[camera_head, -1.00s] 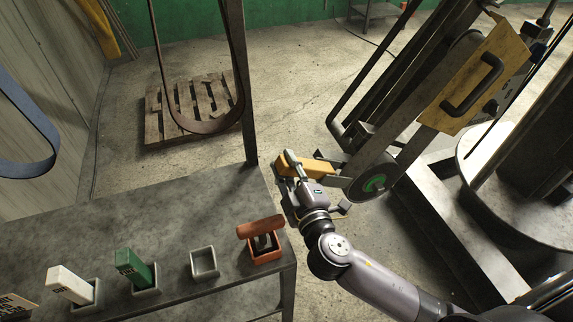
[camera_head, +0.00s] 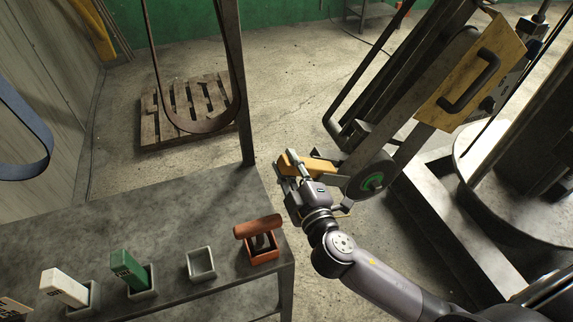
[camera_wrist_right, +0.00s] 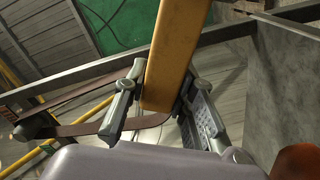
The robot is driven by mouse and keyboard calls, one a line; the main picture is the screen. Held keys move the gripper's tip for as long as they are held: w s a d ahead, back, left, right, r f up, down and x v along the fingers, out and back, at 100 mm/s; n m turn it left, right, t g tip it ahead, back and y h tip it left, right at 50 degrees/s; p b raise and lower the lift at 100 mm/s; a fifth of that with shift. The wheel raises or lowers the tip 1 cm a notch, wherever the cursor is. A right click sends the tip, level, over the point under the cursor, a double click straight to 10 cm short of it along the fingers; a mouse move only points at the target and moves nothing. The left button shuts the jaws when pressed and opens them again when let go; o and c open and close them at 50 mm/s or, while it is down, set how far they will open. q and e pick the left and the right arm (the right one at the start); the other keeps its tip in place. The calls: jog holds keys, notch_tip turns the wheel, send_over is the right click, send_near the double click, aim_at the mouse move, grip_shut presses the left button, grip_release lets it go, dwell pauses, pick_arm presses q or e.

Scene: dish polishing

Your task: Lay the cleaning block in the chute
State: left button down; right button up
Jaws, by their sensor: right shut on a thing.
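The yellow cleaning block (camera_head: 320,166) is held in my right gripper (camera_head: 292,166), beyond the table's right corner and just left of the belt machine's wheel. In the right wrist view the block (camera_wrist_right: 176,48) sits between the two fingers of the right gripper (camera_wrist_right: 160,98), which is shut on it. The block's far end is near a pale metal piece by the wheel; I cannot tell whether they touch. I cannot clearly make out which part is the chute. My left gripper is not in view.
The grey table (camera_head: 150,205) carries a white block (camera_head: 64,288) and a green block (camera_head: 127,268) in holders, an empty grey holder (camera_head: 201,264) and a red-brown holder (camera_head: 262,254). The belt machine's wheel (camera_head: 371,182) stands close right of the gripper. A pallet (camera_head: 190,106) lies behind.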

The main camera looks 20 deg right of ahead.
jog(key=shift+d+f+b, duration=0.3)
jog(key=shift+d, duration=0.25)
jog(key=shift+d+f+b, duration=0.25)
jog(key=shift+d, duration=0.25)
jog(key=o, duration=1.1)
jog(key=s, duration=1.2)
jog(key=shift+d, duration=0.2)
